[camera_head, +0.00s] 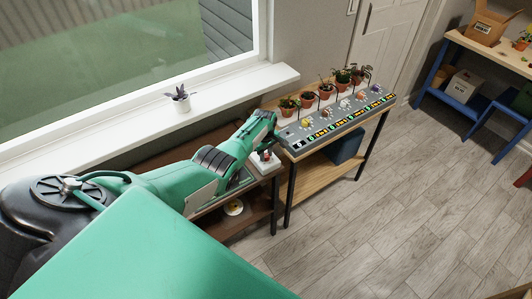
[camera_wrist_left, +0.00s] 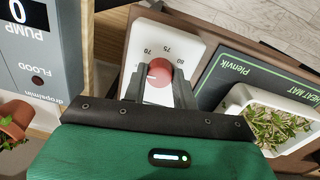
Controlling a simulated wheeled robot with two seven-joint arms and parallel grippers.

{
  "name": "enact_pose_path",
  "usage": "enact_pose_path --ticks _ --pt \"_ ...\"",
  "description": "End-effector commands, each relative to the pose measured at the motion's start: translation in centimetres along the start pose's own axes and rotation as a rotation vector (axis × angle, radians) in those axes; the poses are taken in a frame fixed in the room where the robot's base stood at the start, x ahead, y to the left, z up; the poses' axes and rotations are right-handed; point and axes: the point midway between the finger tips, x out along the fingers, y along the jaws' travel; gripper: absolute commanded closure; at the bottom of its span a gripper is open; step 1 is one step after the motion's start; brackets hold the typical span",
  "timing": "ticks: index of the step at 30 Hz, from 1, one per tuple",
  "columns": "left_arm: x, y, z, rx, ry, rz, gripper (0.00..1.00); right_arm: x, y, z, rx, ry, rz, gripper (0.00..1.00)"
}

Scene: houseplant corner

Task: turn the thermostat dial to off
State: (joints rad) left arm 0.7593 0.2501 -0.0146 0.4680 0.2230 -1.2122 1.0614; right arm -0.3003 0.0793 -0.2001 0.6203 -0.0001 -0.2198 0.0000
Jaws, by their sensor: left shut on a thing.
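The thermostat dial (camera_wrist_left: 158,73) is a round red knob with a white pointer mark, set on a white plate (camera_wrist_left: 183,43). The numbers 70, 75 and 80 show around it in the left wrist view; no off mark can be made out. In the head view the white thermostat plate (camera_head: 265,166) lies at the right end of the low table, with the red dial (camera_head: 266,155) on it. My left gripper (camera_wrist_left: 160,84) is shut on the dial, its dark fingers on either side of it. My right gripper is not in view.
A heat mat (camera_wrist_left: 240,78) with a white tray of seedlings (camera_wrist_left: 275,128) lies right of the dial in the wrist view. A grey control panel (camera_head: 335,123) with several potted plants stands on the adjoining bench. A small potted plant (camera_head: 180,100) sits on the windowsill.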

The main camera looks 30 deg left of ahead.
Motion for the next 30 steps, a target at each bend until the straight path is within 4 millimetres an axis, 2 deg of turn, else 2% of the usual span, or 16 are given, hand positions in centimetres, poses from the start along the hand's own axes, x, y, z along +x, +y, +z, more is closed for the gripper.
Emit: enact_pose_path --ticks 9,22,23,26,30 --pt "-0.23 0.19 -0.12 -0.084 0.006 0.005 0.95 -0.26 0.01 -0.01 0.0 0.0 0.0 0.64" --pt "-0.23 0.18 -0.17 -0.093 0.007 0.005 0.95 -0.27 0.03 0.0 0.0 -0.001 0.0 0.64" --pt "-0.23 0.18 -0.17 -0.093 0.007 0.005 0.7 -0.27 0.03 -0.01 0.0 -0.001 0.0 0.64" --pt "-0.2 0.15 -0.16 -0.093 0.007 0.004 0.5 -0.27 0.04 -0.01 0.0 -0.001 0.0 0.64" --pt "-0.13 0.1 -0.09 -0.092 0.006 0.003 0.5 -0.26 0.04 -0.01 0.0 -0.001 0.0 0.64"
